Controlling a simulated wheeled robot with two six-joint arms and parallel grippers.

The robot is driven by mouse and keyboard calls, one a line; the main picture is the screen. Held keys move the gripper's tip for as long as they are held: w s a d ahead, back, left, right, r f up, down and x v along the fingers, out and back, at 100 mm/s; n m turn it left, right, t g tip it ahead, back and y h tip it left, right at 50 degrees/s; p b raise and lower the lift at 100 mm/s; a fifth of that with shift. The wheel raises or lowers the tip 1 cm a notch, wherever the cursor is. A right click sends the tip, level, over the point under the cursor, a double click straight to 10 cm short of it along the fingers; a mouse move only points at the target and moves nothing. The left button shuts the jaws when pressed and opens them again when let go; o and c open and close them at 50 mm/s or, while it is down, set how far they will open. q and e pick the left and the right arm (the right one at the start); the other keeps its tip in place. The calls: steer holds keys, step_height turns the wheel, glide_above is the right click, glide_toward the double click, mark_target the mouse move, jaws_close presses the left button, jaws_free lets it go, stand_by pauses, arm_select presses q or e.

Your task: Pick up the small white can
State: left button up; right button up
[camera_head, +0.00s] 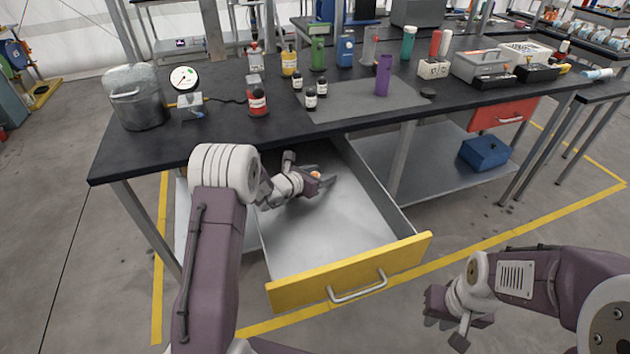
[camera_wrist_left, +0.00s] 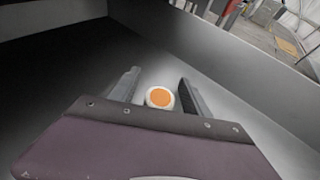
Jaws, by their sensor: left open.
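The small white can shows in the left wrist view (camera_wrist_left: 160,97) with an orange round top, standing on the drawer floor. In the head view only a bit of the can (camera_head: 315,175) shows, mostly hidden by my gripper. My left gripper (camera_head: 322,185) reaches down inside the open drawer. In the left wrist view its two fingers (camera_wrist_left: 157,88) are apart, one on each side of the can, with a gap to each finger visible. My right gripper (camera_head: 455,318) hangs over the floor at the lower right, its jaws apart and empty.
The drawer has grey walls (camera_head: 385,190) and a yellow front (camera_head: 350,272) with a handle. The dark tabletop (camera_head: 215,135) overhangs its back end. A blue box (camera_head: 484,152) sits on the lower shelf.

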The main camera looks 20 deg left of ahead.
arm_select(q)
steer(key=shift+r, duration=0.1)
steer(key=c, duration=0.3)
jaws_close()
step_height(320, 180, up, 4)
steer(key=shift+r+p, duration=0.15)
steer(key=shift+p, duration=0.5)
steer(key=w+d+r, duration=0.1)
steer(key=d+r, duration=0.1)
steer(key=d, duration=0.1)
steer(key=w+d+r, duration=0.1)
steer(key=d+r, duration=0.1)
steer(key=d, duration=0.2)
steer(key=w+d+r, duration=0.1)
steer(key=d+r, duration=0.1)
steer(key=d, duration=0.2)
steer(key=shift+w+d+r, duration=0.1)
steer(key=shift+r, duration=0.25)
